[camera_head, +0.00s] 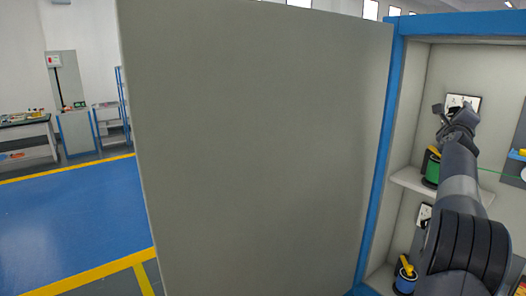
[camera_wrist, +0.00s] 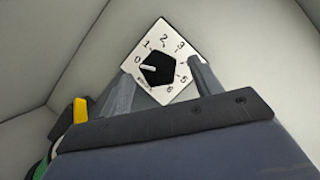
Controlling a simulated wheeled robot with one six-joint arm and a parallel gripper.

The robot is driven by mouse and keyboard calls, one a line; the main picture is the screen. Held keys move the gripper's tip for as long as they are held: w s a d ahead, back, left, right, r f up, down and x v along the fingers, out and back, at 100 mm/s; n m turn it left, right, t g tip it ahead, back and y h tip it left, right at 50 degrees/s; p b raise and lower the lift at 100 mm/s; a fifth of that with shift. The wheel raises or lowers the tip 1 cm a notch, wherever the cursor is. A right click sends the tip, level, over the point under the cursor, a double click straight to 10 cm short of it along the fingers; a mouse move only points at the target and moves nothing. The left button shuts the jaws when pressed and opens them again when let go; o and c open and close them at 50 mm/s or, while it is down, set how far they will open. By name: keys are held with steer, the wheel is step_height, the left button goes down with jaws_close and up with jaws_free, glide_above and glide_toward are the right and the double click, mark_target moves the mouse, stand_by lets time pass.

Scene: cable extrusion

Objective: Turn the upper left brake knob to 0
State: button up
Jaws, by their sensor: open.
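The upper left brake knob (camera_wrist: 157,69) is black and angular, on a white dial plate (camera_wrist: 174,45) numbered from 0 to 6. Its white mark points left, at or very near the 0. In the wrist view my gripper (camera_wrist: 160,70) is open, with one finger at the knob's lower left and the other at its right. The fingers look apart from the knob; their exact depth is unclear. In the head view the dial plate (camera_head: 465,101) is partly hidden behind my gripper (camera_head: 452,108).
A green spool (camera_head: 432,168) with a yellow part stands on a shelf (camera_head: 408,180) below the plate. Another dial plate (camera_head: 424,214) and a yellow-topped spool (camera_head: 405,276) are lower. A large grey panel (camera_head: 260,150) stands left of the blue-framed cabinet (camera_head: 379,150).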

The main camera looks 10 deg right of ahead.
steer(key=shift+w+f+m+h+b, duration=0.15)
steer(key=shift+m+h+b, duration=0.3)
steer(key=shift+m, duration=0.45)
steer(key=shift+a, duration=0.15)
